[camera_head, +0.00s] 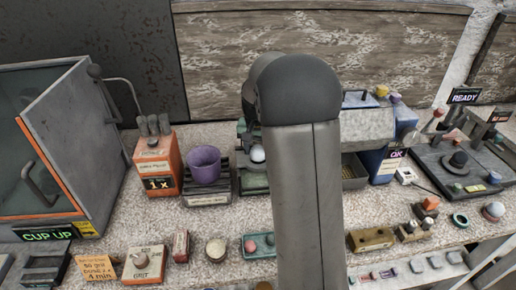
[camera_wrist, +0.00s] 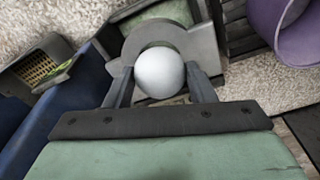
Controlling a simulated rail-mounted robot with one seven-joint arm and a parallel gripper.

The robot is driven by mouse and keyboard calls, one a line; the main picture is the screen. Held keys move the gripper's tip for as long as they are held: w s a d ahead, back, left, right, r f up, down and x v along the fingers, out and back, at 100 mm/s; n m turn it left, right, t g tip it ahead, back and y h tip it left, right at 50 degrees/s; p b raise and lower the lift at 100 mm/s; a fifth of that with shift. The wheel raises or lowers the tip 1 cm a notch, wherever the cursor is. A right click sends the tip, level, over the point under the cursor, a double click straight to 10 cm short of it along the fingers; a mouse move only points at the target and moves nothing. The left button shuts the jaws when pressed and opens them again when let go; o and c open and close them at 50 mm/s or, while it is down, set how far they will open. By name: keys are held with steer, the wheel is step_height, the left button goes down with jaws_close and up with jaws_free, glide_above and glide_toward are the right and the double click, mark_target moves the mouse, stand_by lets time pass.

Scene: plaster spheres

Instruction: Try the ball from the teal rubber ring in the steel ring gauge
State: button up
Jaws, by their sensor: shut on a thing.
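A white ball (camera_wrist: 159,72) sits between the two fingers of my gripper (camera_wrist: 160,80), which is shut on it. In the wrist view the ball is in front of a grey rounded metal piece (camera_wrist: 190,42), likely the steel ring gauge. I cannot tell whether the ball touches it or hangs above it. In the head view the white ball (camera_head: 257,154) shows just left of my arm, at a green-based stand (camera_head: 252,184). My arm hides the gripper and most of that stand there. The teal rubber ring (camera_head: 460,220) lies empty at the right of the bench.
A purple cup (camera_head: 204,165) on a dark stand and an orange box (camera_head: 155,166) stand left of the ball. A blue machine (camera_head: 382,164) stands to the right. A pale ball (camera_head: 493,211) rests beside the teal ring. Small blocks line the front edge.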

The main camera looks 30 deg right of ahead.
steer(key=shift+f+b, duration=0.45)
steer(key=shift+f, duration=0.25)
steer(key=o, duration=1.2)
steer(key=shift+r, duration=0.1)
steer(key=shift+r+p, duration=1.5)
steer(key=shift+r, duration=0.5)
